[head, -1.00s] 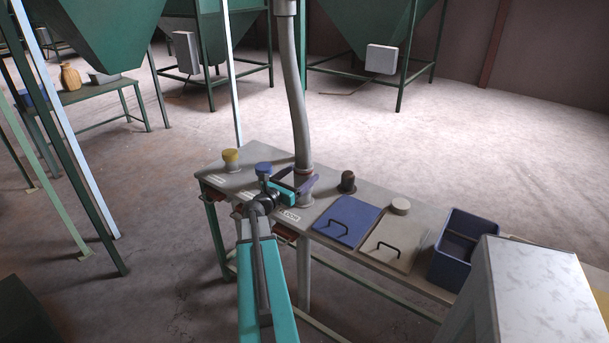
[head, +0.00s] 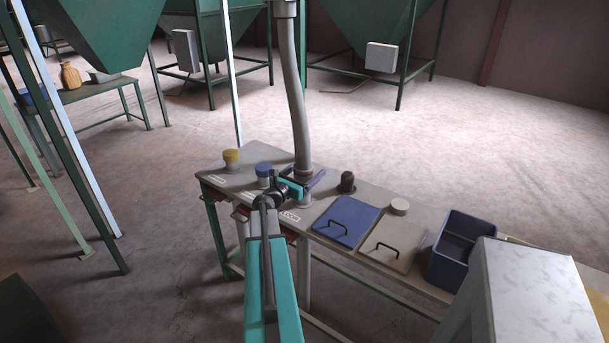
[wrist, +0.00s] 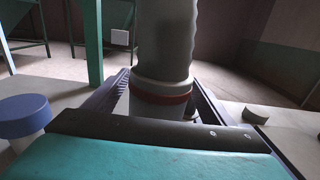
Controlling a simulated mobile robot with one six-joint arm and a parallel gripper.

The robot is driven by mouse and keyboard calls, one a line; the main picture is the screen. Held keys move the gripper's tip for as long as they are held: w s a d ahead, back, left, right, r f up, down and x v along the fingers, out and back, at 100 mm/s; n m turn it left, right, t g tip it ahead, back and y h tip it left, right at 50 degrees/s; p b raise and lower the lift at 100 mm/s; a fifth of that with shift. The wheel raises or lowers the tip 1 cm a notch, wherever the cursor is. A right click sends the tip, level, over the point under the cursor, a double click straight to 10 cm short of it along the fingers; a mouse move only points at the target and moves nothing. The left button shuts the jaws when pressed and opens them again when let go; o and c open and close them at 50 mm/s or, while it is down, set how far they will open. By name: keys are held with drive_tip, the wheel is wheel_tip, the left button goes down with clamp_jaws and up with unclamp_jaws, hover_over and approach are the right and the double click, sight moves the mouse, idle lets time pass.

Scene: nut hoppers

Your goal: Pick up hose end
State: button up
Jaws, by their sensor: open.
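The grey ribbed hose (head: 293,90) hangs down from above to the table. Its hose end (head: 303,169) has a pale collar and a dark red ring, and it stands upright over a grey port on the table. My gripper (head: 306,178) is at the hose end, with its jaws open. In the wrist view the hose end (wrist: 161,88) stands between the two dark fingers, one on each side. A gap shows on the right; contact on the left is hard to judge. The bottom of the hose end is hidden behind my gripper's body.
A blue-capped port (head: 264,170) and a yellow-capped port (head: 231,157) stand to the left on the table (head: 330,183). A dark-capped port (head: 347,182), a blue hatch lid (head: 347,219), a beige lid (head: 392,243) and a blue bin (head: 455,255) are to the right.

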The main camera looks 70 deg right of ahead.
drive_tip(key=shift+x, duration=0.8)
drive_tip(key=c, duration=1.3)
drive_tip(key=shift+r, duration=0.15)
drive_tip(key=shift+r+b, duration=0.35)
drive_tip(key=shift+r, duration=0.8)
drive_tip(key=a, duration=0.4)
drive_tip(key=s+a+r, duration=0.1)
drive_tip(key=a, duration=0.4)
drive_tip(key=s+a+r+b, duration=0.1)
drive_tip(key=a, duration=0.3)
drive_tip(key=shift+s+a+r, duration=0.2)
drive_tip(key=shift+a+r, duration=0.05)
drive_tip(key=shift+a+r+p, duration=0.1)
drive_tip(key=shift+a+p, duration=0.2)
drive_tip(key=shift+p, duration=0.95)
